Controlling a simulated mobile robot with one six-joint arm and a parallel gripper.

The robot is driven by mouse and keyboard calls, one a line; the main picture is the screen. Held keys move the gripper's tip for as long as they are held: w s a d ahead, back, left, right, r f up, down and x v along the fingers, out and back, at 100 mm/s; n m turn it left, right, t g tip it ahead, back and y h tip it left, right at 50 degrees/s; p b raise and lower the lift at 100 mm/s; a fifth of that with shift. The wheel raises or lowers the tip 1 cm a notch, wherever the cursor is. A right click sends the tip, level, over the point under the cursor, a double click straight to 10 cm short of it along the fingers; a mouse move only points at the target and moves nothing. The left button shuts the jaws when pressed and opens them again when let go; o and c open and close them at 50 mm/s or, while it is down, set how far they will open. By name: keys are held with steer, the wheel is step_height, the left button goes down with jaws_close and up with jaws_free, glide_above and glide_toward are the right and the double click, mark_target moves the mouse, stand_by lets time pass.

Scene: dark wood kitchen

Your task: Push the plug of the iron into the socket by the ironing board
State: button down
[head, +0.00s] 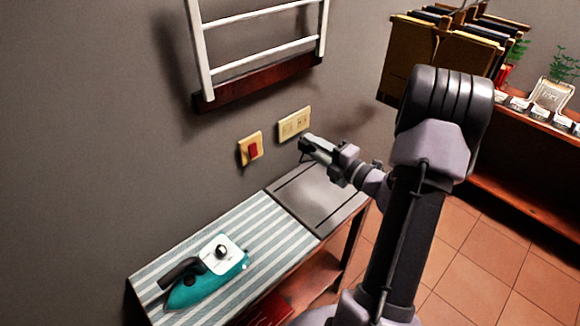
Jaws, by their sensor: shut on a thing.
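The teal and white iron (215,268) with a dark handle rests on the striped ironing board (265,232), near its left end. A cream socket plate (294,124) is on the grey wall above the board's far right part. My gripper (306,145) is just right of and below this plate, close to the wall. It is shut on the plug, of which little can be made out at the dark fingertips. I cannot tell whether the plug touches the socket. The iron's cord cannot be made out.
A cream plate with a red switch (252,150) is left of the socket. A white rack (262,45) hangs above. The board's right end has a grey metal plate (318,198). At right are a hanging rack of dark and tan items (440,55) and a wooden shelf (530,195).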

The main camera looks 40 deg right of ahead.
mark_target(290, 128)
steer(key=shift+d+h, duration=0.3)
steer(key=shift+d, duration=0.25)
steer(key=shift+w+a, duration=0.15)
steer(key=shift+w, duration=1.3)
steer(key=shift+w+a, duration=0.15)
steer(key=shift+w, duration=1.3)
steer(key=shift+d+r+p, duration=0.1)
steer(key=shift+p, duration=0.75)
steer(key=shift+w, duration=0.45)
steer(key=c, duration=1)
jaws_free()
